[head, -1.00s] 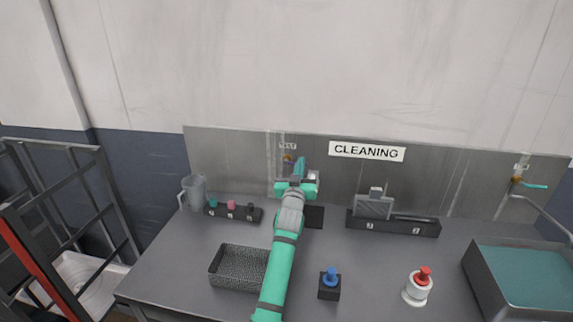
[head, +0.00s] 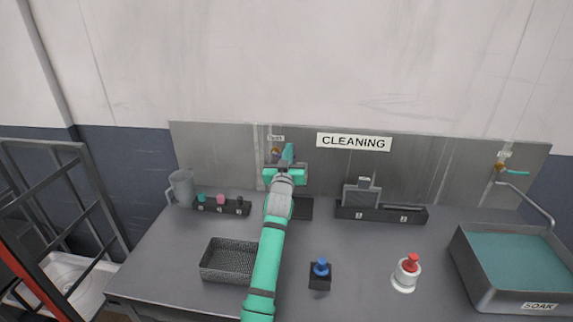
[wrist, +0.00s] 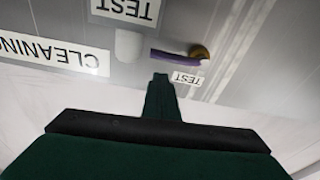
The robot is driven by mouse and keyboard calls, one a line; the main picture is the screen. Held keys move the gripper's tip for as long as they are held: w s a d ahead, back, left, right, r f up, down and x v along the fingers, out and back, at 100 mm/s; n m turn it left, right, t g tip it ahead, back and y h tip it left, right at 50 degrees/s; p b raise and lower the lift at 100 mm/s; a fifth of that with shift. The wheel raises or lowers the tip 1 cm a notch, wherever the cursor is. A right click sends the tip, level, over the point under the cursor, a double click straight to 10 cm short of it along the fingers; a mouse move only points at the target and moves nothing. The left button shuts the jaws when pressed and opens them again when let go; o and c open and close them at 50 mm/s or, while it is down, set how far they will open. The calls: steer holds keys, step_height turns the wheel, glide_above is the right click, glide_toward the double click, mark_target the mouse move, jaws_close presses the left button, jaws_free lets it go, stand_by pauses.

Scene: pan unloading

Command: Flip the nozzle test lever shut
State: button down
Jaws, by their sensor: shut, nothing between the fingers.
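The nozzle test lever (wrist: 176,57) is purple, with a brass pivot (wrist: 199,51), in the upside-down wrist view. It lies crosswise to the pipe, beside a small TEST label (wrist: 187,78). In the head view only the brass part (head: 275,151) shows, at the back wall; my gripper hides the rest. A whitish rounded piece (wrist: 129,45), likely the nozzle, is at the lever's free end. My gripper (wrist: 160,77) is shut and empty, its tip close to the lever in the picture; I cannot tell whether they touch. It also shows in the head view (head: 288,152).
A grey jug (head: 181,187) and a dark rack (head: 222,207) stand left of my arm. Another tap (head: 516,172) and a soak tub (head: 468,262) are at right.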

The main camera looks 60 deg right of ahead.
steer(key=r+v, duration=0.1)
steer(key=v, duration=0.8)
steer(key=shift+a+r, duration=0.25)
steer(key=shift+a, duration=0.1)
steer(key=shift+s, duration=0.15)
